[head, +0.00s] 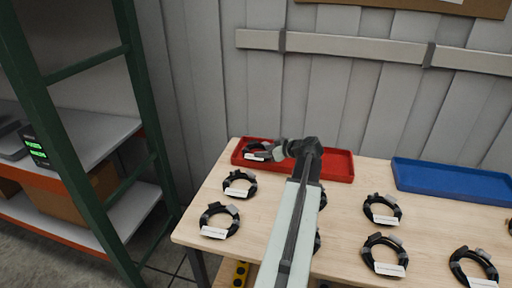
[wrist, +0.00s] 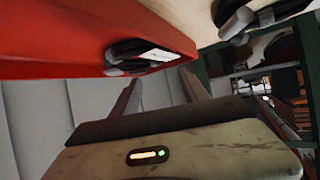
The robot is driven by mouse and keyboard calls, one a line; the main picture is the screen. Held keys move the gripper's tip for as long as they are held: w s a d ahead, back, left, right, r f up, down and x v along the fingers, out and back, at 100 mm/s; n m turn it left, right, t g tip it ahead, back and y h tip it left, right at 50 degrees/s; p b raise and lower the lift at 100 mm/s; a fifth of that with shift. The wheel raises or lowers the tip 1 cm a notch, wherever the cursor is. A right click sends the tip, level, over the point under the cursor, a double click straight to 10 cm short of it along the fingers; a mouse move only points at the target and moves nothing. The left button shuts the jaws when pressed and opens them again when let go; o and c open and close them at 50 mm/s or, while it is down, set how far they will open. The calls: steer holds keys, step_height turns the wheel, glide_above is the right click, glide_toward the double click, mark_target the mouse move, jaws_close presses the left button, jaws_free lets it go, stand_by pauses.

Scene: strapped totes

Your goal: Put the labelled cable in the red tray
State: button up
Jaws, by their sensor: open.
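A black coiled cable with a white label (head: 258,151) lies in the left end of the red tray (head: 335,166), at the back left of the table. In the wrist view the cable (wrist: 135,55) shows against the red tray (wrist: 60,40), just beyond the fingertips. My gripper (head: 281,150) is over the tray, just right of this cable. In the wrist view its two fingers (wrist: 161,78) stand apart with nothing between them. Whether a fingertip touches the cable I cannot tell. Other coiled cables with white labels lie on the table, including one in front of the tray (head: 239,184).
A blue tray (head: 450,182), seemingly empty, stands at the back right of the wooden table (head: 345,240). Several cables lie in front, some partly hidden by my arm. A shelf rack with green posts (head: 62,130) stands left. A plank wall is close behind the trays.

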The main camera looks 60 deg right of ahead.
steer(key=p+v, duration=0.1)
steer(key=v, duration=0.3)
steer(key=shift+s, duration=0.1)
